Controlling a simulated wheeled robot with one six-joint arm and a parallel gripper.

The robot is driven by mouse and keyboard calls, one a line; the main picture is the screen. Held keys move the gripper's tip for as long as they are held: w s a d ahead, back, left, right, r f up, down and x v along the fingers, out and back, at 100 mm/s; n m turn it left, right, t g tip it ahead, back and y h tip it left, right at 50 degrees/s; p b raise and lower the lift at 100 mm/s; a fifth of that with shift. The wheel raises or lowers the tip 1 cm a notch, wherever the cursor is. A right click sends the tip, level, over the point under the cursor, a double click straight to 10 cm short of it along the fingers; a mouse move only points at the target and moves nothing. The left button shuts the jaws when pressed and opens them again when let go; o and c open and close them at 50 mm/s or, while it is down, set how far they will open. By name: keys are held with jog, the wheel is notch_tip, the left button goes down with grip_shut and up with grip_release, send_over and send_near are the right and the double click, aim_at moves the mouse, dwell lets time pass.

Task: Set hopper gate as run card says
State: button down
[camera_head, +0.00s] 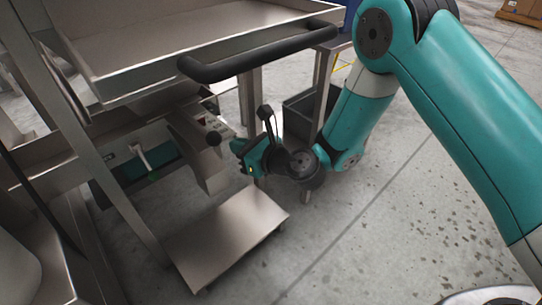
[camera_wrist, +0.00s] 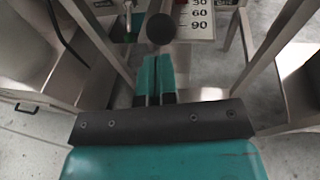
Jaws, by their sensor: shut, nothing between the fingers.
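The hopper gate's black ball knob (camera_wrist: 160,28) stands just beyond my gripper's fingertips in the wrist view. In the head view the knob (camera_head: 213,138) is just left of my gripper (camera_head: 237,147). My gripper (camera_wrist: 155,60) is shut and empty, its teal fingers together; whether they touch the knob I cannot tell. A white scale plate (camera_wrist: 199,20) behind the knob shows 60 and 90, with another mark above partly cut off. A red part (camera_wrist: 181,2) shows at the top edge beside the scale. I cannot make out a run card in either view.
A steel tray (camera_head: 200,45) and a black padded bar (camera_head: 255,57) hang above my gripper. A low steel platform (camera_head: 229,232) lies below it. Steel legs (camera_head: 100,165) stand left. A dark bin (camera_head: 300,115) is behind. Floor (camera_head: 400,220) at right is open.

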jog(key=b+v, duration=0.5)
jog(key=v, duration=0.4)
jog(key=s+r+n+g, duration=0.8)
jog(key=s+n, duration=0.2)
jog(key=n, duration=0.9)
jog(key=s+d+r+n+g+h, duration=0.2)
jog(key=s+d+r+n+h, duration=0.2)
jog(key=s+d+n+h, duration=0.65)
notch_tip(320, 180, up, 31)
jog(key=d+n+y+p, duration=0.2)
jog(key=d+n+p, duration=0.1)
jog(key=p, duration=2.9)
jog(key=shift+f, duration=0.15)
